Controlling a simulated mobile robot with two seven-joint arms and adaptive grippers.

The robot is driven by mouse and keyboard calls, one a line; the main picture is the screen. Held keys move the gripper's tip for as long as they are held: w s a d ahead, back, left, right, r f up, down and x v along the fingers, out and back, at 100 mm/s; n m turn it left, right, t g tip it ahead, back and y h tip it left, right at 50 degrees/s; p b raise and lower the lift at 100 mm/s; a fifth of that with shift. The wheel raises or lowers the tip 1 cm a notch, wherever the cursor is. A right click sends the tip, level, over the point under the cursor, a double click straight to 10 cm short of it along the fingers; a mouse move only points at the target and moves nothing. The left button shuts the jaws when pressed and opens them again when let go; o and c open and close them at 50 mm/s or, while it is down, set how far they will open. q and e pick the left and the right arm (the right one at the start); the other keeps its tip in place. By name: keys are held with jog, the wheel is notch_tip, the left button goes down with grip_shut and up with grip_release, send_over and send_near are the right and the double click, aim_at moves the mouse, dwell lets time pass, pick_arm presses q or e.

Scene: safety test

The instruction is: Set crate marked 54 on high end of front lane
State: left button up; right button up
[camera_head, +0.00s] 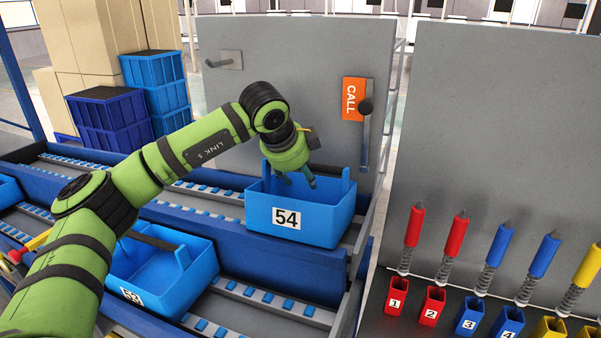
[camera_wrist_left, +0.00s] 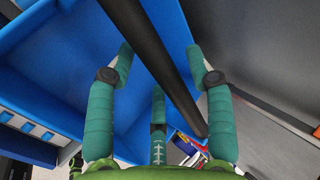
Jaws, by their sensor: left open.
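The blue crate marked 54 (camera_head: 325,217) sits upright at the right end of the back lane (camera_head: 214,194). My left gripper (camera_head: 299,180) is above and partly inside it. In the left wrist view the crate's blue inside (camera_wrist_left: 62,75) fills the left and middle. Its dark handle bar (camera_wrist_left: 150,45) runs between the spread fingers of my left gripper (camera_wrist_left: 160,62), which is open. The front lane (camera_head: 262,299) has blue rollers and lies nearer. My right gripper is not in view.
Another blue crate (camera_head: 196,272), its number hard to read, stands on the front lane to the left, partly behind my arm. The lane to its right is clear. A grey panel with an orange CALL sign (camera_head: 353,99) and lever (camera_head: 365,130) rises behind.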

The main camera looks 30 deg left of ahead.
pick_arm(q)
jog(key=v, duration=1.2)
